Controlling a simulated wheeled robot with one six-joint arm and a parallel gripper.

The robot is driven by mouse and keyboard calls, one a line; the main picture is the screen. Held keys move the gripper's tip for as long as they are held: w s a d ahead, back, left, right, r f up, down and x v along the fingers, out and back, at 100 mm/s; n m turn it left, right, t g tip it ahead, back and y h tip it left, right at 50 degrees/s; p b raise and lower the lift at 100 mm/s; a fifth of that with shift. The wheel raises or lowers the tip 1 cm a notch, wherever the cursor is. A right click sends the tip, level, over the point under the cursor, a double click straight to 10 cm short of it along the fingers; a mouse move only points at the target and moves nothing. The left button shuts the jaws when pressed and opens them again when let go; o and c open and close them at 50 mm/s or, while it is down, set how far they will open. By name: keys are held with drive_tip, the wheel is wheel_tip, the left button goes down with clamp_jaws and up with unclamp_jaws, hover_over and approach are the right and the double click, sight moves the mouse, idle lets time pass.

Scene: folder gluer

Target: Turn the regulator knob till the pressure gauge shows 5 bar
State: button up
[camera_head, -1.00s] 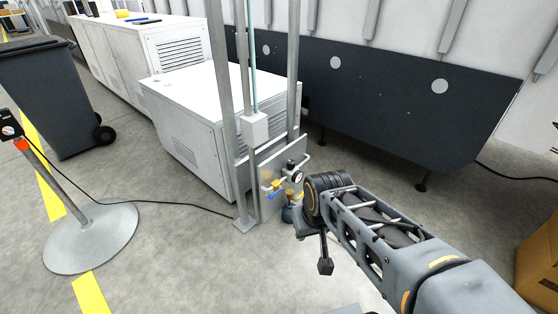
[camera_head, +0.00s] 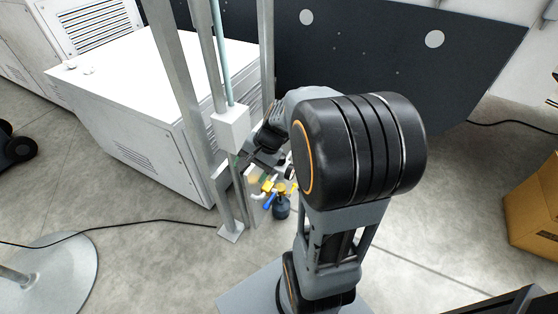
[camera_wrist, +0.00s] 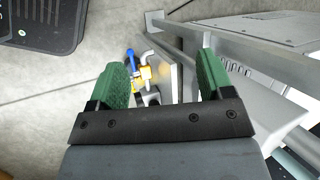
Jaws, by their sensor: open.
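My gripper (camera_wrist: 160,62) is open, its two green-padded fingers apart with nothing held between them. In the wrist view, the air fittings show beyond the fingers: a blue valve handle (camera_wrist: 130,60), a yellow brass part (camera_wrist: 145,72) and a grey pipe, beside a pale mounting panel (camera_wrist: 174,76). In the head view, the same fittings (camera_head: 268,186) sit low by the metal posts, with a dark bowl (camera_head: 281,208) beneath. My wrist and gripper hang above them and cover their upper part. The regulator knob cannot be made out clearly, and the gauge reading cannot be read.
Metal posts (camera_head: 180,75) and a white junction box (camera_head: 230,128) stand close to my gripper. A white cabinet (camera_head: 115,85) is behind them on the left. A black cable (camera_head: 120,247) crosses the floor. A cardboard box (camera_head: 533,205) is at the right.

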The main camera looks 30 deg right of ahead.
drive_tip(key=w+d+f+m+t+y+b, duration=0.35)
drive_tip(key=w+d+f+m+t, duration=0.2)
drive_tip(key=d+f+m, duration=0.6)
drive_tip(key=m+t+h+b, duration=0.3)
drive_tip(key=m+t+h, duration=0.15)
drive_tip(key=m, duration=0.45)
approach(283, 157)
drive_tip(key=shift+m+t, duration=0.3)
drive_tip(key=shift+m, duration=0.15)
drive_tip(key=b+x, duration=0.1)
drive_tip(key=x, duration=0.2)
drive_tip(key=b+x, duration=0.1)
drive_tip(key=x, duration=0.2)
drive_tip(key=f+b+x, duration=0.1)
drive_tip(key=x, duration=0.3)
drive_tip(key=shift+s+a, duration=0.1)
drive_tip(key=shift+s, duration=0.05)
drive_tip(key=shift+w+a+f+b, duration=0.2)
drive_tip(key=shift+w+b, duration=0.1)
drive_tip(key=shift+w, duration=0.2)
drive_tip(key=c, duration=0.9)
